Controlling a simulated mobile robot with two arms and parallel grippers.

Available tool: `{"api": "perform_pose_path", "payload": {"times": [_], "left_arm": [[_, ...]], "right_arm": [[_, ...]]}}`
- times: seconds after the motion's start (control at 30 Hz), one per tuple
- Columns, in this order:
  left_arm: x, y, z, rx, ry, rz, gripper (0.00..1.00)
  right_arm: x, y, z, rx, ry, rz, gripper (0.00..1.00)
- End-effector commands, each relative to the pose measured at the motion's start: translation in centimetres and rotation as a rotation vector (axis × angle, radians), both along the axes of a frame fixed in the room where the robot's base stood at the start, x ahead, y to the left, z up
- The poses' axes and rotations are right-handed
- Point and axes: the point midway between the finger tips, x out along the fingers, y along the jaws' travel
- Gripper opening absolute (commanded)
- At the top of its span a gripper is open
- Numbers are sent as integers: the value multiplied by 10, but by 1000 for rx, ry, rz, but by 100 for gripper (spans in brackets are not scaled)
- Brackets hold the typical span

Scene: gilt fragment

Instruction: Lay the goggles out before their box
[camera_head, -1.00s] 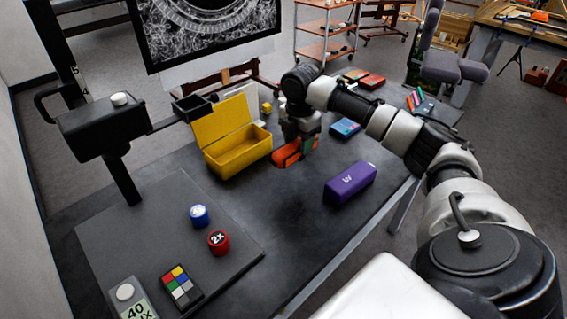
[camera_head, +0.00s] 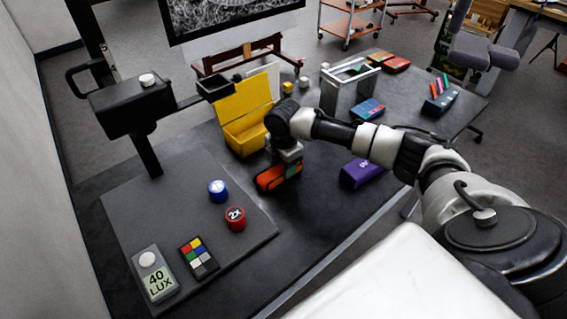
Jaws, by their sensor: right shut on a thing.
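The orange goggles (camera_head: 266,181) with dark edges are in my right gripper (camera_head: 288,168), in front of and a little right of the yellow box. The gripper is shut on them from above and covers part of them. I cannot tell whether they touch the table. The yellow box (camera_head: 247,136) stands with its lid raised at the back; its inside, as far as it shows, looks empty. My left gripper is not in view.
A grey board (camera_head: 165,210) on the left bears a blue knob (camera_head: 218,190), a red knob (camera_head: 235,218) and a colour chart (camera_head: 198,257). A metal frame (camera_head: 334,98) stands behind my arm.

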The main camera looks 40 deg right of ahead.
Motion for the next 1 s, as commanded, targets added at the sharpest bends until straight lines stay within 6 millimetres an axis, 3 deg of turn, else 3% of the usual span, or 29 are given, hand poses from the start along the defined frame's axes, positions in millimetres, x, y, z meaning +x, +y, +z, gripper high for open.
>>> {"api": "perform_pose_path", "payload": {"times": [0.27, 0.3, 0.47, 0.77, 0.87, 1.0], "left_arm": [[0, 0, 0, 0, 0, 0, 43], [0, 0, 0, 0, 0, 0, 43], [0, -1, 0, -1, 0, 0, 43], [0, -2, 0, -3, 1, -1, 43], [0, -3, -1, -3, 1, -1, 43], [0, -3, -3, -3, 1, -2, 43]], "right_arm": [[0, 0, -2, 0, 1, 0, 22], [0, 0, -3, 0, 1, 0, 49], [0, 0, -2, 0, 0, 0, 72], [0, 0, 0, 0, 0, 0, 72], [1, 0, 9, 0, -1, 0, 72], [1, -1, 36, -1, -4, 1, 72]]}}
